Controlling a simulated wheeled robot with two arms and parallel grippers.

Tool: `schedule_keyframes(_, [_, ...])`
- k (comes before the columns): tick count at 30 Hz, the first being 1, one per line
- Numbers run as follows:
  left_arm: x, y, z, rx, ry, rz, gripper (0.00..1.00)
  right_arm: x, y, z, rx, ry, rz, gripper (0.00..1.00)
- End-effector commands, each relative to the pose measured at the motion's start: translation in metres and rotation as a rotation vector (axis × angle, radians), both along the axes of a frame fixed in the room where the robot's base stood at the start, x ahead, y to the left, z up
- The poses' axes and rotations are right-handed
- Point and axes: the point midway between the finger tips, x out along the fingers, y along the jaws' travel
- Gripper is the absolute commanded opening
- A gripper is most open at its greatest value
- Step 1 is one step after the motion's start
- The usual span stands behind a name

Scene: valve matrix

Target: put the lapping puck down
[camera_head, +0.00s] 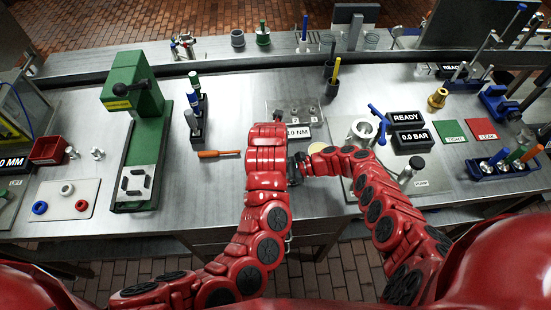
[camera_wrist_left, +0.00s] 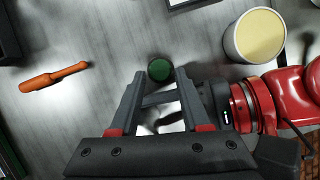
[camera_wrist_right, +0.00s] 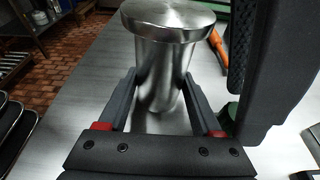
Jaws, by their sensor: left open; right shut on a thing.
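The lapping puck (camera_wrist_right: 168,50), a steel cylinder with a wide round top, stands between the fingers of my right gripper (camera_wrist_right: 160,76) in the right wrist view, and that gripper is shut on it. Its lower end is hidden. My left gripper (camera_wrist_left: 159,80) is open, pointing down over the bench. A round green piece (camera_wrist_left: 159,69) shows near its fingertips; I cannot tell whether it belongs to the puck. In the head view both grippers are close together and my arms hide the puck.
A white pot with a cream top (camera_wrist_left: 256,34) stands near the grippers. An orange-handled tool (camera_head: 219,153) lies to the left on the steel bench. A valve body (camera_head: 363,130) and dark READY display (camera_head: 407,118) are at the right. A green press (camera_head: 135,130) stands at the left.

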Motion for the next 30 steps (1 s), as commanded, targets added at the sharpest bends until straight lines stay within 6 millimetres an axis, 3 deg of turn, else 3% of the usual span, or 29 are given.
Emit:
schedule_keyframes(4, [0.006, -0.001, -0.015, 0.004, 0.002, -0.003, 0.47, 0.0, 0.0, 0.0, 0.0, 0.0, 0.0, 0.35])
schedule_keyframes(11, [0.007, -0.002, -0.018, 0.001, 0.002, -0.001, 0.47, 0.0, 0.0, 0.0, 0.0, 0.0, 0.0, 0.35])
schedule_keyframes(12, [0.007, -0.002, -0.018, 0.001, 0.002, -0.001, 0.45, 0.0, 0.0, 0.0, 0.0, 0.0, 0.0, 0.35])
schedule_keyframes(20, [0.007, -0.002, -0.018, 0.001, 0.002, -0.001, 0.0, 0.0, 0.0, 0.0, 0.0, 0.0, 0.0, 0.35])
schedule_keyframes(30, [0.007, -0.002, -0.018, 0.001, 0.001, -0.001, 0.0, 0.0, 0.0, 0.0, 0.0, 0.0, 0.0, 0.35])
